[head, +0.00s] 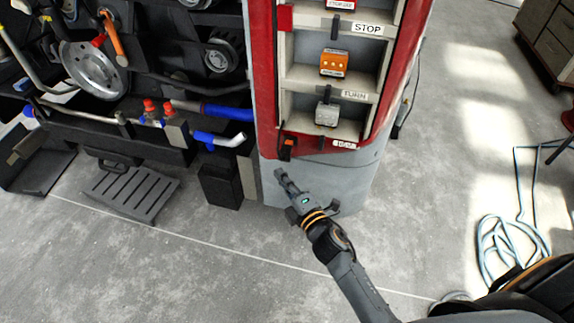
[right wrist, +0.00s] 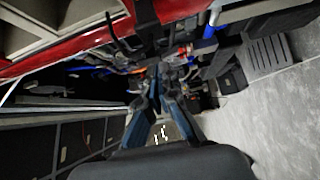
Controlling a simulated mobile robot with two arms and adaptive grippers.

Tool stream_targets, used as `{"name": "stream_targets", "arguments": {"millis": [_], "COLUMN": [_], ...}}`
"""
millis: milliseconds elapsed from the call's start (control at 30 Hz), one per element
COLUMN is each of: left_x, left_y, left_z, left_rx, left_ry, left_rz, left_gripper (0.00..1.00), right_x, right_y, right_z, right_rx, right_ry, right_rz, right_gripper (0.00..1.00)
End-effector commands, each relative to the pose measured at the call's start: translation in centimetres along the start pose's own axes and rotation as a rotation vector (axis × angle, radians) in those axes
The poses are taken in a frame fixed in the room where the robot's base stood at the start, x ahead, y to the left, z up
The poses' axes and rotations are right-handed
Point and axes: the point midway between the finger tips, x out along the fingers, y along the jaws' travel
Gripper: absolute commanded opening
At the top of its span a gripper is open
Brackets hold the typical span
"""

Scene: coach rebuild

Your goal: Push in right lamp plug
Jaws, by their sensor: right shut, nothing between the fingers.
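The lamp panel (head: 271,100) is a red and grey upright corner with several stacked recesses. An orange lamp block (head: 334,63) sits by the STOP label, and a pale grey block (head: 327,115) sits by the TURN label. A small orange and black piece (head: 287,147), possibly the plug, hangs at the panel's lower left edge. My right gripper (head: 281,174) is shut and empty just below this piece, apart from it as far as I can tell. Its closed fingers also show in the right wrist view (right wrist: 158,75); what lies at their tips is unclear there. My left gripper is out of view.
An open bay with a silver disc (head: 92,70), pipes and red valves (head: 150,108) stands left of the panel. A slatted dark plate (head: 130,192) is at floor level. A pale coiled hose (head: 500,242) lies at right. The floor between is clear.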

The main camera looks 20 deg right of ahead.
Motion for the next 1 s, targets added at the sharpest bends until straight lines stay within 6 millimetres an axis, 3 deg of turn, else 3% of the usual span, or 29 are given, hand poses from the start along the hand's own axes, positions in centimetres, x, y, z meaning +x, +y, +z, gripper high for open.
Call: {"name": "stream_targets", "arguments": {"millis": [200,700,1000], "left_x": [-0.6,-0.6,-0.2], "left_y": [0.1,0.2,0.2], "left_z": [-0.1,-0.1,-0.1], "left_rx": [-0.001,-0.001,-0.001], "left_ry": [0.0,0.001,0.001], "left_rz": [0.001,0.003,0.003], "left_gripper": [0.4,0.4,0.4], "right_x": [2.0,2.6,4.7], "right_y": [0.0,-0.1,-0.1], "right_z": [2.2,2.9,5.0], "right_rx": [-0.002,0.0,-0.001], "right_ry": [0.0,-0.001,-0.001], "right_rz": [-0.001,-0.001,-0.001], "right_gripper": [0.0,0.0,0.0]}}
